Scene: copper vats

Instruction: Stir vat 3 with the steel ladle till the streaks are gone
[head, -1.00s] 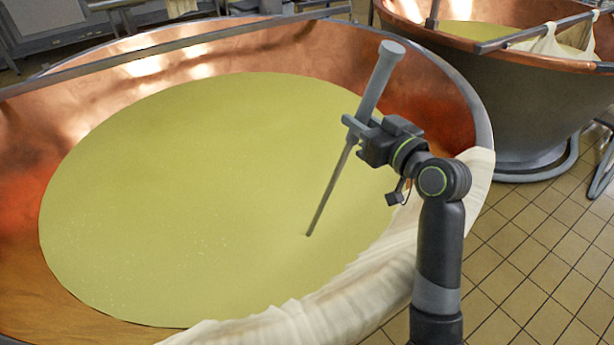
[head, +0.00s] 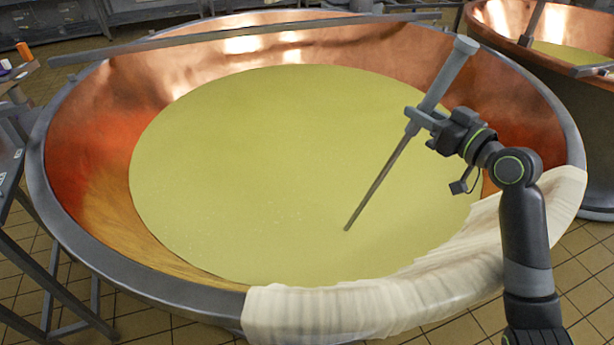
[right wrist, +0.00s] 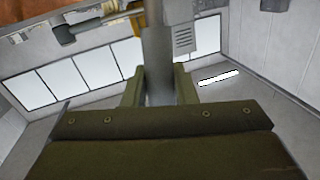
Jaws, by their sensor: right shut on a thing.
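A large copper vat (head: 95,140) fills the middle of the head view, holding smooth yellow liquid (head: 250,170). I see no number on it. The liquid looks even, with a few faint pale specks and no clear streaks. My right gripper (head: 420,120) is shut on the upper part of the steel ladle (head: 446,72), above the vat's right side. The ladle leans, its thin shaft running down left to the liquid, right of centre. Its lower end is hidden, seemingly under the surface. The right wrist view shows the grey handle (right wrist: 158,65) between the fingers. My left gripper is out of view.
A pale cloth (head: 370,308) drapes over the vat's front right rim. A metal bar (head: 240,33) spans the far side. A second copper vat (head: 568,95) stands at the right. A metal stand (head: 12,170) is at the left edge. The floor is tiled.

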